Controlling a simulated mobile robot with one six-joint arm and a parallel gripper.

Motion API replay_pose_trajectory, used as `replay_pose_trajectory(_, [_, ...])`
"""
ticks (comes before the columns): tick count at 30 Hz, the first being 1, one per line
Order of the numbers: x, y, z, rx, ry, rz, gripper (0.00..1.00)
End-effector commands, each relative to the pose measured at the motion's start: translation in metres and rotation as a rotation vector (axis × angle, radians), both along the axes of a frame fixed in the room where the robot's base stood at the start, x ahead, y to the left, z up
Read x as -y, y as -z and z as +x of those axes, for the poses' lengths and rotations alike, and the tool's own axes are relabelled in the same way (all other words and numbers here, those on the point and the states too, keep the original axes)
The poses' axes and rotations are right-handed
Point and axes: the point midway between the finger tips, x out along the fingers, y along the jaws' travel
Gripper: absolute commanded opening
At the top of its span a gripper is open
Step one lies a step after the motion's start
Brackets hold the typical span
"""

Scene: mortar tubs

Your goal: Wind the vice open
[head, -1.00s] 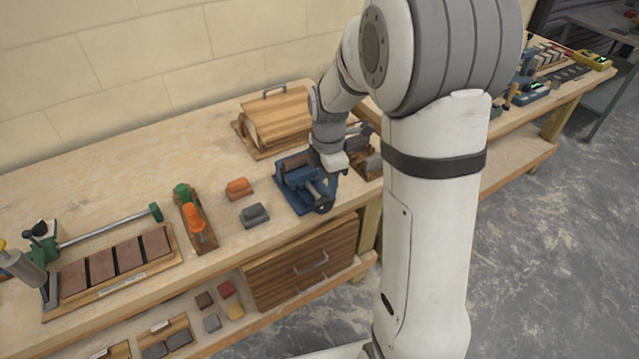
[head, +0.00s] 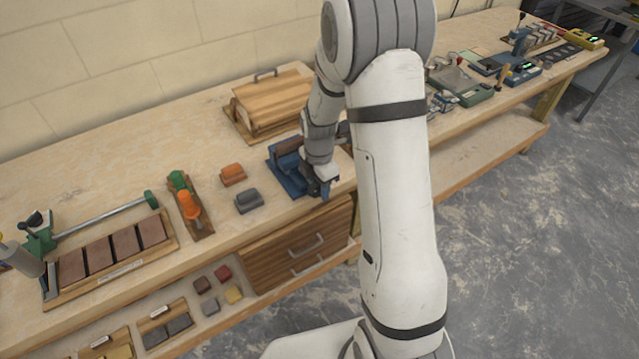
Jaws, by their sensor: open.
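The blue vice (head: 285,178) stands near the front edge of the workbench, in the middle of the head view. My gripper (head: 322,185) is over the vice's front end, where the handle shows in the earlier frame. My wrist and gripper now cover most of that end, and the handle cannot be made out clearly. The gripper is open. I cannot tell whether its fingers touch the handle. How far apart the vice jaws stand is also hidden.
A wooden box with a handle (head: 272,104) is behind the vice. A grey block (head: 249,201), an orange block (head: 233,174) and an orange-and-green plane (head: 188,205) lie to the left. A drawer unit (head: 298,250) is below. Several tools stand farther right.

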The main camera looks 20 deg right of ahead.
Motion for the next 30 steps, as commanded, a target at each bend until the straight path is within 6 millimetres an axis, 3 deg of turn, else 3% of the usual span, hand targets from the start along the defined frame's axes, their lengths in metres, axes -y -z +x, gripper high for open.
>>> replay_pose_trajectory(2, [-0.0002, -0.0001, -0.0001, 0.0, 0.0, 0.0, 0.43])
replay_pose_trajectory(18, [-0.0008, -0.0006, 0.0001, 0.0, -0.001, 0.0, 0.0])
replay_pose_trajectory(30, [-0.0027, 0.0015, 0.0003, 0.026, -0.005, -0.071, 0.0])
